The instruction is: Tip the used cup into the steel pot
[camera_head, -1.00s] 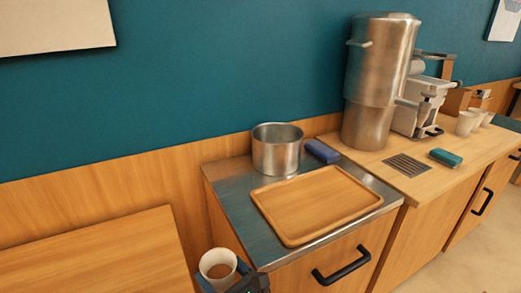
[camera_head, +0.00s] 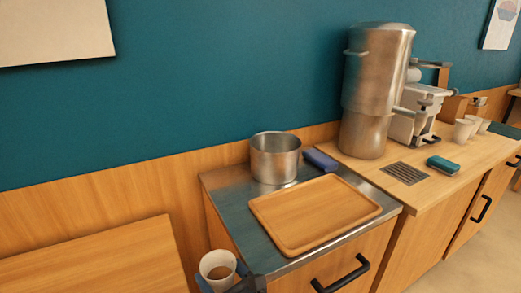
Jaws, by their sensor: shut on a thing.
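The used cup (camera_head: 217,267) is white with some brown liquid inside. It is near the bottom edge of the head view, roughly upright, in front of the steel counter's left corner. My gripper (camera_head: 226,284) is shut on the cup; only its upper parts show, in blue and black, and the rest is cut off by the frame. The steel pot (camera_head: 275,160) stands upright at the back of the steel counter, well beyond the cup and up to its right. The inside bottom of the pot is hidden.
An empty wooden tray (camera_head: 315,214) lies on the steel counter (camera_head: 226,190) in front of the pot. A purple-blue block (camera_head: 320,160) sits right of the pot. A tall steel urn (camera_head: 375,90) stands farther right. A wooden tabletop (camera_head: 90,262) is at lower left.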

